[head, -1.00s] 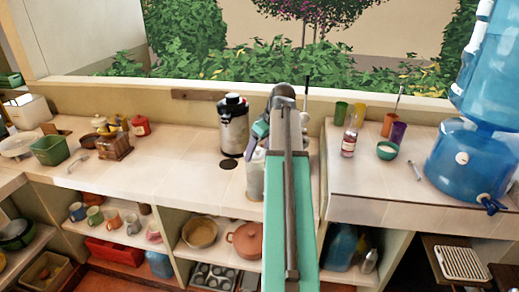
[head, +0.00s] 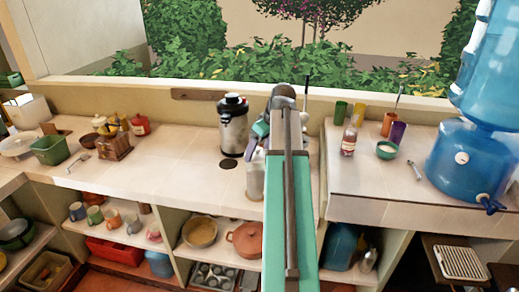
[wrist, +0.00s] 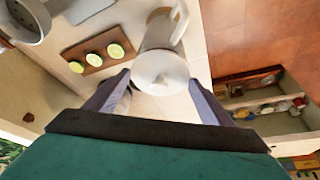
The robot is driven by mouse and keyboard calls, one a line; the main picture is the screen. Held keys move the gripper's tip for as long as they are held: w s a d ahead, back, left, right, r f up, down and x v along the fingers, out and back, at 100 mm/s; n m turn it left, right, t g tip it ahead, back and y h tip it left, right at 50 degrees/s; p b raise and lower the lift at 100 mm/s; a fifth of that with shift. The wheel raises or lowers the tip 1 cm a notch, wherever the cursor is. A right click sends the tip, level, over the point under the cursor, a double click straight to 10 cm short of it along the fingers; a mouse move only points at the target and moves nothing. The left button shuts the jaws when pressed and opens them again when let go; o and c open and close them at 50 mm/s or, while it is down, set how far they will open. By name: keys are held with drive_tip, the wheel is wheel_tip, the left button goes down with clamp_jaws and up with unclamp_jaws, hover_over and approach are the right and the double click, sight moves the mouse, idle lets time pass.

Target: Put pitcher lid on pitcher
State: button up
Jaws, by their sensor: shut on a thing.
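The white pitcher lid (wrist: 162,74) is round and sits between the fingertips of my gripper (wrist: 158,82), which is shut on it. In the wrist view the pale pitcher (wrist: 162,32), with its handle on the right, shows just beyond the lid and partly behind it. I cannot tell whether the lid touches the pitcher. In the head view the pitcher (head: 255,182) stands upright near the counter's front edge, partly covered by my arm. My gripper is mostly hidden behind my arm there, and the lid cannot be made out.
A board with lime slices (wrist: 97,58) lies beside the pitcher in the wrist view. A metal urn (head: 233,127) stands behind and left of the pitcher. The counter (head: 175,160) left of it is mostly clear. Cups and a blue water dispenser (head: 465,165) are right.

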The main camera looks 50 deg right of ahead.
drive_tip(key=shift+f, duration=0.4)
idle(0.3)
drive_tip(key=o, duration=1.1)
drive_tip(key=shift+r, duration=0.15)
drive_tip(key=shift+r+p, duration=2.1)
drive_tip(key=shift+r, duration=1.3)
drive_tip(key=shift+s+f, duration=0.1)
